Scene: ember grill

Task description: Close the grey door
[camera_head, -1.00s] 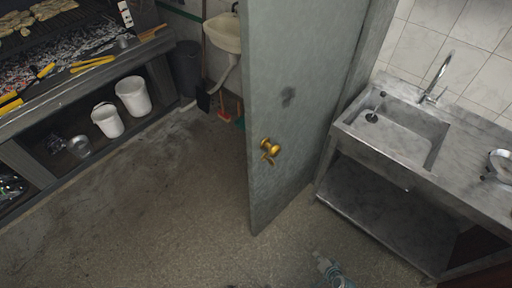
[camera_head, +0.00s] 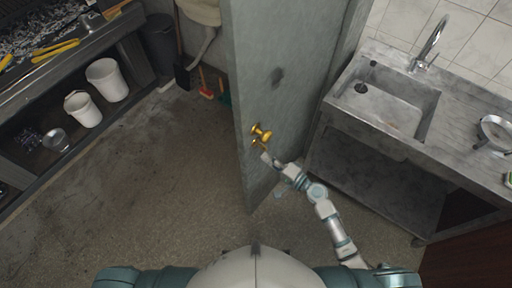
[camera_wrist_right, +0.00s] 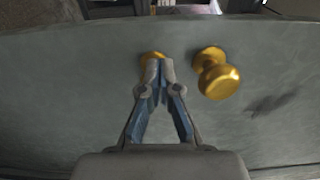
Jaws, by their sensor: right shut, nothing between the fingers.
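The grey door (camera_head: 290,95) stands open between the grill side and the sink, seen nearly edge-on in the head view. It has a brass knob (camera_head: 261,132) with a smaller brass fitting below it near its free edge. My right gripper (camera_head: 266,158) is at the door face just beside the knob. In the right wrist view the right gripper (camera_wrist_right: 160,65) is shut and empty, its tips in front of the smaller brass fitting and left of the round knob (camera_wrist_right: 217,75). Whether the tips touch the door cannot be told. My left gripper is not in view.
A steel sink counter (camera_head: 400,120) stands right of the door, close to my right arm. At left is the grill bench (camera_head: 60,65) with white buckets (camera_head: 107,80) on its lower shelf. A dark bin (camera_head: 160,42) stands behind. The floor (camera_head: 165,180) left of the door is clear.

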